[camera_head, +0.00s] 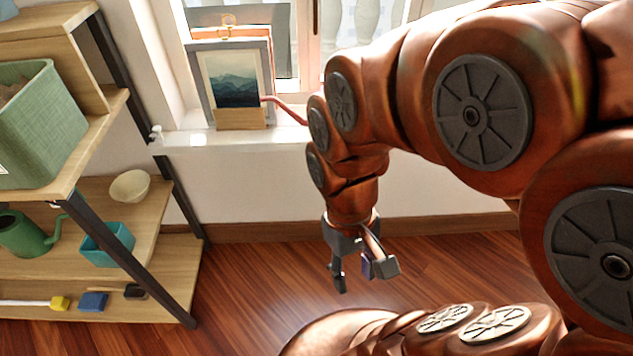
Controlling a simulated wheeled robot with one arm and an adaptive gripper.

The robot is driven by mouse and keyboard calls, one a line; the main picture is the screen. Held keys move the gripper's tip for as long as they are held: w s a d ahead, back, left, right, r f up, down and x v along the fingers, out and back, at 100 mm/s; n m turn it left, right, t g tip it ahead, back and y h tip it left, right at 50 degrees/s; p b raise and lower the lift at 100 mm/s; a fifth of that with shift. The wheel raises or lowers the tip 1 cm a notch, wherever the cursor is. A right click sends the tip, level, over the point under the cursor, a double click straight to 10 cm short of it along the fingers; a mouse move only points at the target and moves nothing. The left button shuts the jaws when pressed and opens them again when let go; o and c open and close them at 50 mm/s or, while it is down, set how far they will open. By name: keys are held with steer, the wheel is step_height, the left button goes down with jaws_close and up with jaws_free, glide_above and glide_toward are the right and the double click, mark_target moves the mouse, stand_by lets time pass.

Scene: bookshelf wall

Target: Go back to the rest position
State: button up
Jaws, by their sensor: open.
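My gripper (362,279) hangs at the end of my copper-coloured arm, pointing down over the wooden floor. Its dark fingers are apart, and I see nothing held between them. A small blue patch shows at the right finger; I cannot tell whether it is part of the gripper. The gripper is in front of the window wall and to the right of the shelf, apart from both.
A wooden shelf (150,230) with dark metal posts stands at the left. It holds a green fabric bin (45,125), a cream bowl (130,186), a teal box (108,245) and a green watering can (28,235). A framed mountain picture (232,80) stands on the windowsill (215,138). The floor (250,285) between shelf and gripper is clear.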

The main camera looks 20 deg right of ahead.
stand_by(0.3)
step_height(320, 180, up, 28)
steer(key=t+p, duration=0.1)
steer(key=p, duration=2.5)
steer(key=shift+f, duration=0.2)
steer(key=shift+s, duration=0.1)
steer(key=shift+d, duration=0.15)
